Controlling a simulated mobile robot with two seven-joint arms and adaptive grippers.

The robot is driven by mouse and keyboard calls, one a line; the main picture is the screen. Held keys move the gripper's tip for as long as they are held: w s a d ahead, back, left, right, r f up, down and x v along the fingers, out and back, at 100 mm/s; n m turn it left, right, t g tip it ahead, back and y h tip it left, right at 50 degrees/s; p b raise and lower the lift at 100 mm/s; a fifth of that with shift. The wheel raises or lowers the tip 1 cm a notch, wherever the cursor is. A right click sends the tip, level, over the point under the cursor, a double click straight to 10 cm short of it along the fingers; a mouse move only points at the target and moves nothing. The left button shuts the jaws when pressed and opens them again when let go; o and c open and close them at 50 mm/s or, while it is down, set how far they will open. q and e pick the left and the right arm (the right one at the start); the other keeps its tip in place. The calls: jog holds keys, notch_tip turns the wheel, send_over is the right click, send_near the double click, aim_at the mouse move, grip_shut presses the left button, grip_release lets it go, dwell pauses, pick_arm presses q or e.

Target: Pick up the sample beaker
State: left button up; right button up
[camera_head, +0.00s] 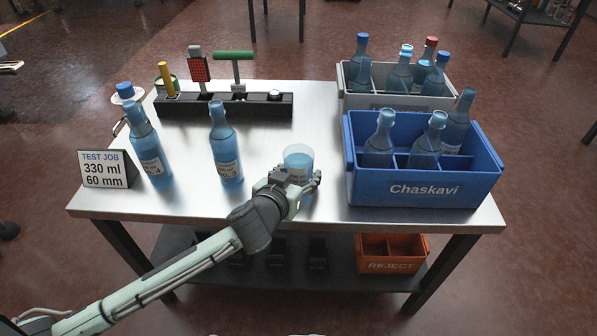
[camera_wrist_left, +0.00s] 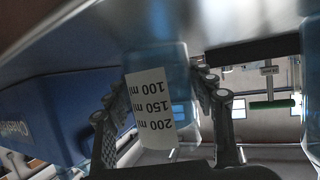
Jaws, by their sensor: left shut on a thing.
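The sample beaker (camera_head: 299,158) is clear, with blue liquid in it. It is near the middle of the metal table, left of the blue crate. My left gripper (camera_head: 296,178) reaches it from the front and is shut on it. In the left wrist view the beaker (camera_wrist_left: 150,100) sits between the two fingers (camera_wrist_left: 160,108), and its white label reads 100, 150 and 200 ml, upside down. The gripper hides part of the beaker in the head view. I cannot tell whether its base touches the table. My right gripper is not in view.
A blue crate (camera_head: 420,190) with bottles stands to the right, a grey crate (camera_head: 390,103) behind it. Two blue bottles (camera_head: 226,150) (camera_head: 148,145) stand to the left, near a sign (camera_head: 105,170). A black tool rack (camera_head: 222,106) is behind. An orange reject bin (camera_head: 391,266) is below.

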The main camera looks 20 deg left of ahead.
pick_arm(q)
jog(key=c, duration=0.4)
jog(key=shift+c, duration=0.6)
jog(key=shift+r, duration=0.15)
jog(key=shift+r, duration=0.35)
notch_tip(320, 180, up, 9)
jog(key=p, duration=0.1)
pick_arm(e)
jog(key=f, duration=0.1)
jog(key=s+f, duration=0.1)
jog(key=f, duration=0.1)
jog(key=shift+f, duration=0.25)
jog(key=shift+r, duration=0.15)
